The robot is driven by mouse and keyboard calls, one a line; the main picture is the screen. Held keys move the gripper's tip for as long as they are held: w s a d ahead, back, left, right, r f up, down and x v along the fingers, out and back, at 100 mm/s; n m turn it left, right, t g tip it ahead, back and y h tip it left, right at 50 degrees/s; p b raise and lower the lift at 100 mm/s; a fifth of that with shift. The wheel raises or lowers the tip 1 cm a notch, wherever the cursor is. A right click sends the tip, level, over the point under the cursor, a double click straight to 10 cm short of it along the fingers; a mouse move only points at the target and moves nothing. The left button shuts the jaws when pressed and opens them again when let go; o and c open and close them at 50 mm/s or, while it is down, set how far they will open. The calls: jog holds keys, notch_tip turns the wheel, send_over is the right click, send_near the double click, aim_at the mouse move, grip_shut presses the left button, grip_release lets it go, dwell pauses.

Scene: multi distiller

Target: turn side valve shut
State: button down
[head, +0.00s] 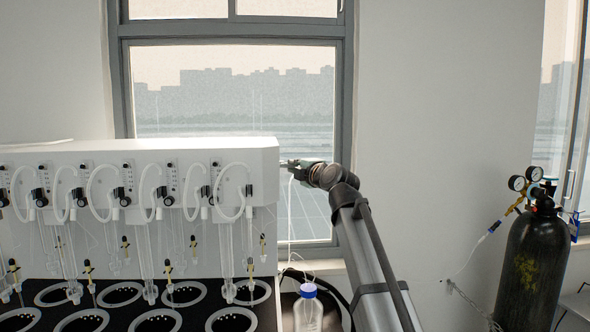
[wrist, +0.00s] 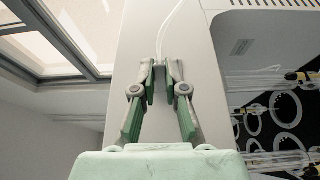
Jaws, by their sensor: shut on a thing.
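The white multi distiller (head: 230,151) fills the left of the head view. My gripper (head: 288,164) is at its right side wall, near the top. In the wrist view my gripper (wrist: 161,72) has its two green-padded fingers angled inward, their tips close together on the side valve (wrist: 160,74), a small grey piece mostly hidden between them. A thin white tube (wrist: 174,25) runs up from just beyond the fingertips along the side panel (wrist: 138,55). The valve itself is hidden in the head view, and its exact turn position cannot be told.
A blue-capped bottle (head: 308,310) stands low beside the distiller, near my arm. A dark gas cylinder (head: 530,268) with gauges stands at the far right. A window (head: 235,100) is behind. The front carries several black knobs and glass tubes above ringed holes.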

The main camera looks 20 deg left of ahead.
jog(key=shift+s+a+f+m+t+b, duration=0.2)
jog(key=shift+f+m+t+b, duration=0.45)
jog(key=shift+m+b, duration=1.4)
jog(key=shift+s+a+f+m+t+b, duration=0.1)
jog(key=shift+a+f+m+t+b, duration=0.2)
jog(key=shift+m+t+b, duration=1.2)
jog(key=shift+s+a+f+m+t+b, duration=0.1)
jog(key=shift+a+f+m+t+b, duration=0.3)
jog(key=shift+m+b, duration=2.2)
jog(key=shift+d+f+n+b, duration=0.1)
jog(key=shift+d+n+b, duration=0.15)
jog(key=shift+b, duration=0.15)
jog(key=c, duration=1.2)
grip_release()
jog(key=shift+f, duration=0.1)
jog(key=v, duration=0.7)
jog(key=shift+s+d, duration=0.25)
jog(key=shift+d, duration=0.15)
